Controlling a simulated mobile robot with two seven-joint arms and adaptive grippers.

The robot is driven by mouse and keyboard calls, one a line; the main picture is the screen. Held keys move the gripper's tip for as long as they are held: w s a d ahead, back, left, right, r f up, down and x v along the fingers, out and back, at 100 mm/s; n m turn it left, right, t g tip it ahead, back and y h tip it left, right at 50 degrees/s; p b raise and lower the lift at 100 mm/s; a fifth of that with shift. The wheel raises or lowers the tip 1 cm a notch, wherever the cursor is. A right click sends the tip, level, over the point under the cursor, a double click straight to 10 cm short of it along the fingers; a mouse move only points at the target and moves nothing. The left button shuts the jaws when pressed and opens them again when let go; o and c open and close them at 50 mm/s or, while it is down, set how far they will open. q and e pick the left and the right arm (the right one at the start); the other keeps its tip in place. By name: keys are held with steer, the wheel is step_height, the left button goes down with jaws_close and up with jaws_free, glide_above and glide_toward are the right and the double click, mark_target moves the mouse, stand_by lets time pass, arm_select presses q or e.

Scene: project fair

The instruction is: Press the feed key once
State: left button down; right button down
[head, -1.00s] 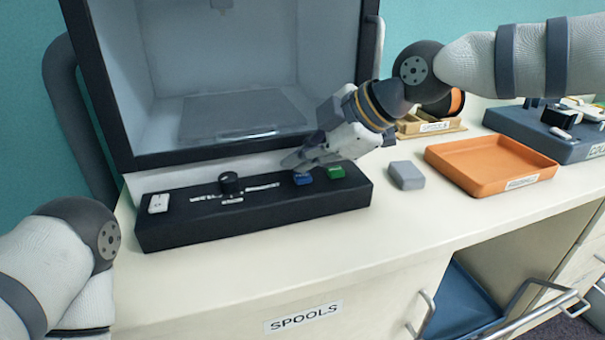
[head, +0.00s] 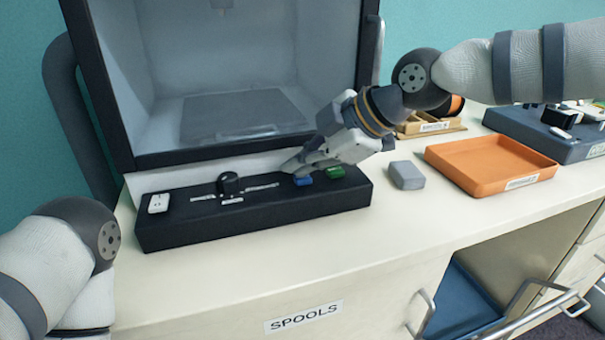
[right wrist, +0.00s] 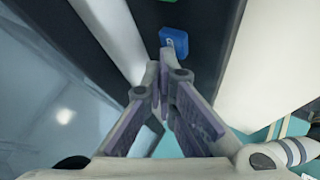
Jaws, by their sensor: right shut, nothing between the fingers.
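A long black control panel (head: 215,222) lies on the counter in front of a box-shaped machine. It carries a blue key (head: 303,181), a green key (head: 335,172), a black knob (head: 229,183) and a white switch (head: 158,203). I cannot read which one is the feed key. My right gripper (head: 288,168) is shut and empty, its fingertips just behind the blue key. In the right wrist view the blue key (right wrist: 174,42) shows just beyond the closed fingertips (right wrist: 160,70); contact cannot be told. My left arm shows at the left edge, its gripper out of view.
The open-fronted machine (head: 108,90) stands right behind the panel. A grey block (head: 406,175) and an orange tray (head: 487,180) sit to the right. A blue-grey organizer (head: 545,140) is farther right. A drawer labelled SPOOLS (head: 303,316) is below; the counter's front strip is clear.

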mark_target(301, 179)
stand_by(0.5)
arm_select(q)
steer(key=shift+w+r, duration=0.25)
arm_select(e)
steer(key=shift+r, duration=0.8)
steer(key=shift+r+p, duration=0.5)
steer(key=shift+r, duration=2.05)
arm_select(q)
steer(key=shift+w+r+t, duration=0.3)
steer(key=shift+w+r, duration=0.1)
steer(key=shift+w, duration=0.05)
